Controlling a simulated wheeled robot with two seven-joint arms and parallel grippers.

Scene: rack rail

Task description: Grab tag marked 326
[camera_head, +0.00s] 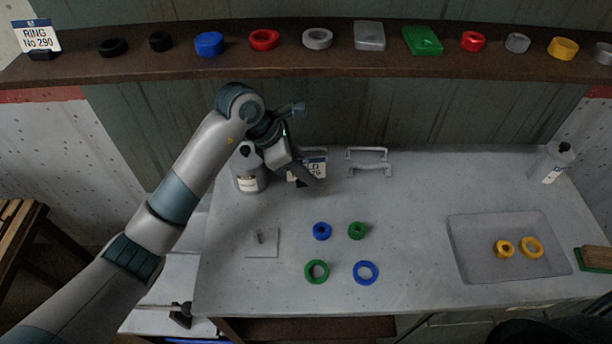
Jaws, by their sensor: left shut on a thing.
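My left gripper (312,176) is shut on a small white tag (305,170) with a blue top band, near the back of the grey table. The gripper covers part of the tag, and its number cannot be read for sure. Another white tag (37,36) with a blue band reads "RING No 290" and stands in a dark holder at the left end of the shelf. No tag in view can be clearly read as 326. My right gripper is not in view.
A brown shelf (200,66) along the back holds several coloured rings and blocks. On the table (400,220) are blue and green rings, a peg on a plate (261,242), a tray (480,268) with yellow rings, a handled rack (368,163) and two bottles (248,172).

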